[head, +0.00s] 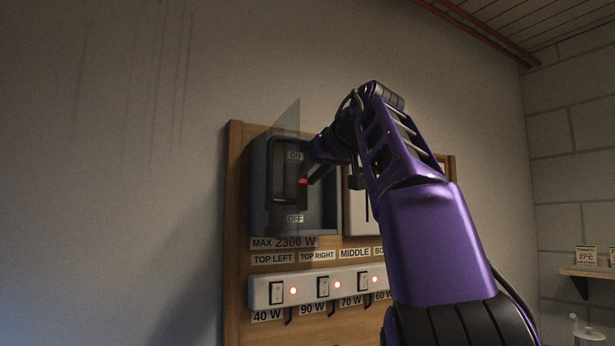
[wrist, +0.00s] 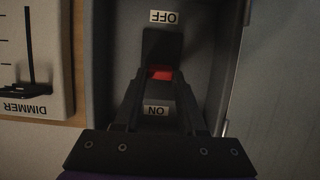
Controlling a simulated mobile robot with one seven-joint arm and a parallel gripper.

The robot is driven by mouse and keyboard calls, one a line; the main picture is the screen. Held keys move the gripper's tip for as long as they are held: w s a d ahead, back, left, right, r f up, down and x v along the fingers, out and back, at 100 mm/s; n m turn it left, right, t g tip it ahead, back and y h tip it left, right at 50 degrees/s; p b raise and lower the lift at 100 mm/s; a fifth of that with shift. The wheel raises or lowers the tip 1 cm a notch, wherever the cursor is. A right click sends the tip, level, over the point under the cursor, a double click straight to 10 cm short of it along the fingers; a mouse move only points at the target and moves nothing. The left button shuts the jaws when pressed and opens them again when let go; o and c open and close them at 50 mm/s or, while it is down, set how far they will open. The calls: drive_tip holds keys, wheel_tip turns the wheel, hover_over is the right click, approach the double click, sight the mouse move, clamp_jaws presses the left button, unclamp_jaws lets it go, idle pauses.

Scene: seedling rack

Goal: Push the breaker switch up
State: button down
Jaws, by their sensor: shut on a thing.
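The breaker switch (head: 303,181) shows a red tip inside a grey box on the wooden board, between the ON label (head: 295,155) above and the OFF label (head: 294,218) below. My gripper (head: 307,180) reaches in from the right with its fingertips at the red tip. In the wrist view, which is upside down, the red switch tip (wrist: 161,73) sits between the two dark fingers of my gripper (wrist: 160,76), which are shut on it. The OFF label (wrist: 164,17) is at the top there and the ON label (wrist: 156,111) lies between the fingers. The fingers hide part of the lever.
A clear cover (head: 287,118) stands swung open at the box's left, with a dark handle (head: 273,170). A dimmer panel (wrist: 32,60) is beside the box. Below is a white strip (head: 340,287) of rocker switches with red lights. The left wall is bare.

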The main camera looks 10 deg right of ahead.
drive_tip(key=shift+c, duration=2.4)
unclamp_jaws()
drive_tip(key=shift+s, duration=0.1)
drive_tip(key=v, duration=1.7)
drive_tip(key=shift+r, duration=0.15)
